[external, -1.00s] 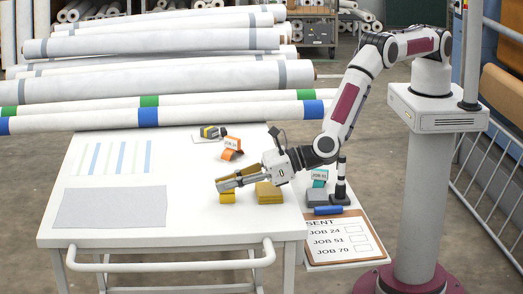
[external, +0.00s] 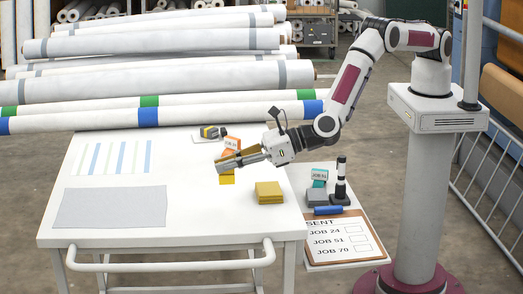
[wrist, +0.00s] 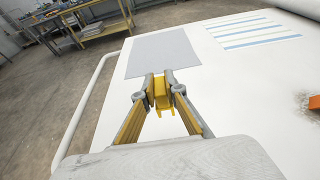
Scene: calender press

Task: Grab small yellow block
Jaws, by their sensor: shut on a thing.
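The small yellow block (external: 227,179) is between the fingertips of my gripper (external: 228,163), which is shut on it. The block's lower part shows below the fingers, and it appears held above the white table (external: 190,230). In the wrist view the block (wrist: 162,93) sits between the two fingertips (wrist: 160,88), with the grey mat behind it. A larger yellow block or stack (external: 269,194) lies on the table to the right of the held block.
A grey mat (external: 112,208) lies at the table's front left. A clipboard (external: 340,240) lies on a side shelf at right. White rolls (external: 170,87) are stacked behind the table.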

